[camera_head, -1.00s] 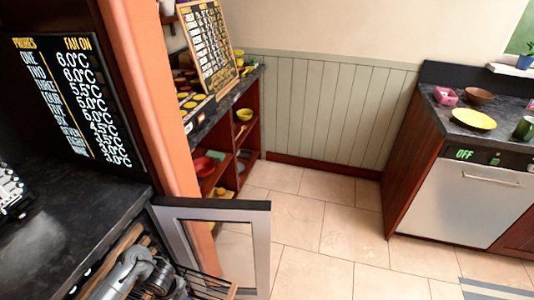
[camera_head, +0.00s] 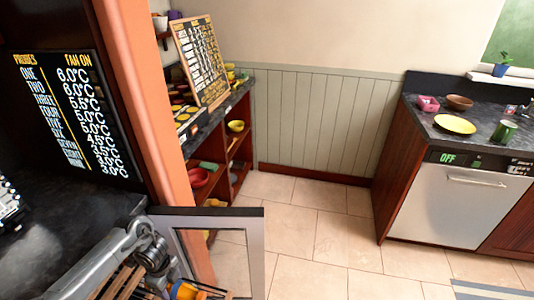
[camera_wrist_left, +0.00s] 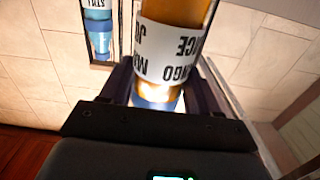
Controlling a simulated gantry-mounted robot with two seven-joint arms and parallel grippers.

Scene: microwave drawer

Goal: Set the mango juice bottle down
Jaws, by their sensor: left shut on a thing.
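The mango juice bottle (camera_wrist_left: 172,35) is amber with a white label, whose letters read upside down in the left wrist view. My left gripper (camera_wrist_left: 160,88) is shut on it, one finger on each side, and a blue end of the bottle shows close to the palm. In the head view the orange bottle (camera_head: 186,290) shows at the bottom edge, beside my left gripper (camera_head: 168,280) and partly cut off. What lies under the bottle is hidden. My right gripper is out of view.
An open grey-framed door (camera_head: 257,245) stands just right of my left gripper. A wooden slatted rack (camera_head: 122,282) lies under the arm. A dark counter (camera_head: 60,225) is at left. A blue-labelled bottle (camera_wrist_left: 97,25) shows in the wrist view. The tiled floor (camera_head: 315,245) is clear.

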